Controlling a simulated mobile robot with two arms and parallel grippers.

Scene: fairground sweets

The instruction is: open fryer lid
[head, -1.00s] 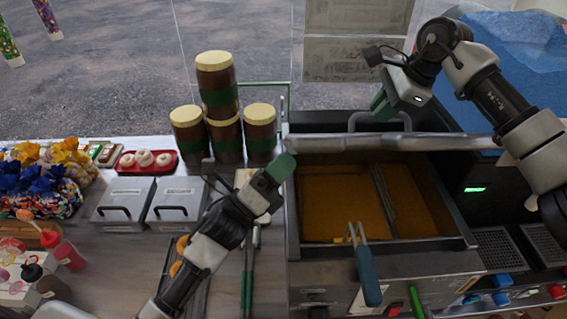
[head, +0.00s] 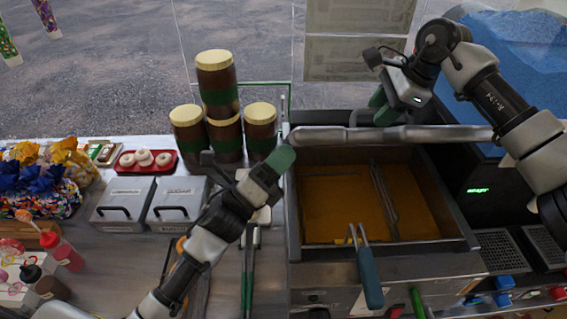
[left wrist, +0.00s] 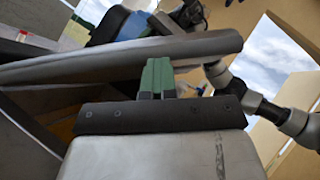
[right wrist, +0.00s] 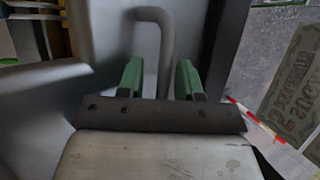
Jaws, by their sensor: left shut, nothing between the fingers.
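The fryer lid (head: 440,134) is raised and seen nearly edge-on at the back of the fryer, with the oil-filled pan (head: 330,205) uncovered in front of it. Its grey handle (right wrist: 165,30) shows in the right wrist view. My left gripper (head: 282,160) is shut and empty by the lid's left end; in the left wrist view its fingertips (left wrist: 157,75) are close to the grey lid (left wrist: 190,48), and I cannot tell if they touch. My right gripper (head: 380,105) is behind the lid near the handle. Its fingers (right wrist: 160,80) are apart with nothing clamped between them.
A tool with a blue handle (head: 369,277) hangs on the pan's front edge. Stacked brown jars (head: 217,85) and two grey lidded boxes (head: 122,203) stand left of the fryer. Tongs (head: 249,270) lie near my left arm.

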